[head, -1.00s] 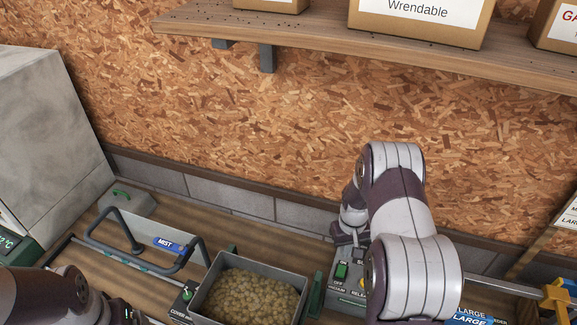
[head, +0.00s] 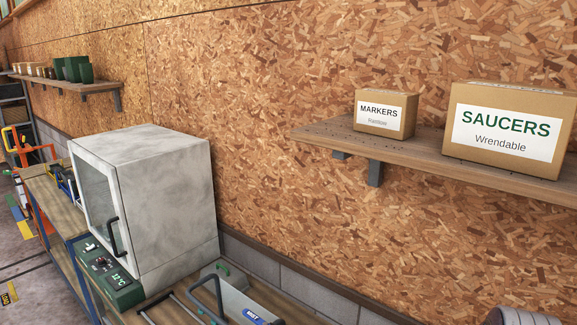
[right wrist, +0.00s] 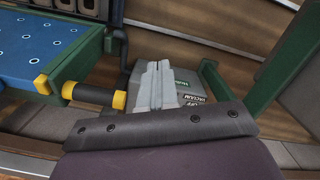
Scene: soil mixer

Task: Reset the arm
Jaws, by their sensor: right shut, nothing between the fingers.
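My right gripper (right wrist: 156,84) shows in the right wrist view with its two grey fingers together and nothing between them. Beyond its fingertips is a grey control box (right wrist: 186,92) with green and white labels, one reading VACUUM. I cannot tell whether the fingers touch the box. In the head view only a small part of my right arm (head: 525,316) shows at the bottom right edge. My left gripper is in neither current view.
A grey oven-like cabinet (head: 165,200) with a green control panel stands on the bench. The MIST unit (head: 240,300) is beside it. A shelf (head: 420,150) holds MARKERS and SAUCERS boxes. A blue perforated plate (right wrist: 45,45) and green posts flank the right gripper.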

